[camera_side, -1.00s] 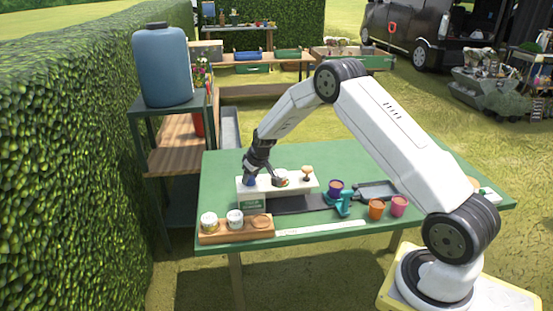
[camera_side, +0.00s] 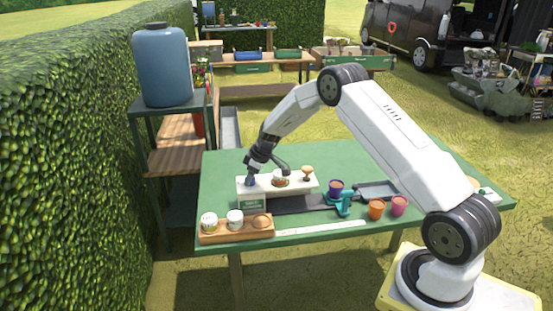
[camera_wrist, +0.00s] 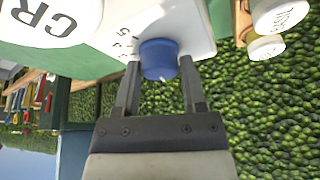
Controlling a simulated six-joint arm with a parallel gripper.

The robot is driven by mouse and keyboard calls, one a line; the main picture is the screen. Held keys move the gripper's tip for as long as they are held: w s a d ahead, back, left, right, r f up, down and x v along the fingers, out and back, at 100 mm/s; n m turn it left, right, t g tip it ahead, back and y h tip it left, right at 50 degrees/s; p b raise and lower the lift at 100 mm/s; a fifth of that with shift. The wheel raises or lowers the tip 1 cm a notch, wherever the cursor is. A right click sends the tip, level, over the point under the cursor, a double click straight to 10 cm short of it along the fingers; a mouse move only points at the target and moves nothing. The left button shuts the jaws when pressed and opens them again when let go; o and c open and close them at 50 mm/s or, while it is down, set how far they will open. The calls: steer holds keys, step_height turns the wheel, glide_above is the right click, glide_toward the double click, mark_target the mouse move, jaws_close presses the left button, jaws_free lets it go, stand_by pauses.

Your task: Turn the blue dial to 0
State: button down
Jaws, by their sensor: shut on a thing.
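The blue dial (camera_wrist: 159,60) sits on a white panel (camera_wrist: 185,22), with a white mark on its face. In the side view the dial (camera_side: 250,182) is small, at the left end of the white panel (camera_side: 297,186). My gripper (camera_wrist: 160,68) has one finger on each side of the dial and is shut on it. In the side view my gripper (camera_side: 251,176) comes down on the dial from above. Small printed digits stand beside the dial in the wrist view; I cannot read which number the mark points at.
A wooden tray (camera_side: 237,235) with white cups is in front.

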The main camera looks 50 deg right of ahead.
stand_by(0.4)
steer(key=shift+c, duration=0.8)
jaws_free()
steer(key=shift+r, duration=0.1)
steer(key=v, duration=0.7)
steer(key=shift+r, duration=0.25)
steer(key=shift+s, duration=0.15)
steer(key=s+a+r+m+h, duration=0.1)
steer(key=s+a+r+m, duration=0.1)
steer(key=s+a, duration=0.7)
steer(key=s+a+r+m+g, duration=0.1)
steer(key=s+a+r+m, duration=0.1)
steer(key=s+a, duration=0.8)
steer(key=s, duration=0.7)
steer(key=shift+s+a+g+h, duration=0.2)
steer(key=shift+s+g+h, duration=0.1)
steer(key=shift+s+h, duration=0.1)
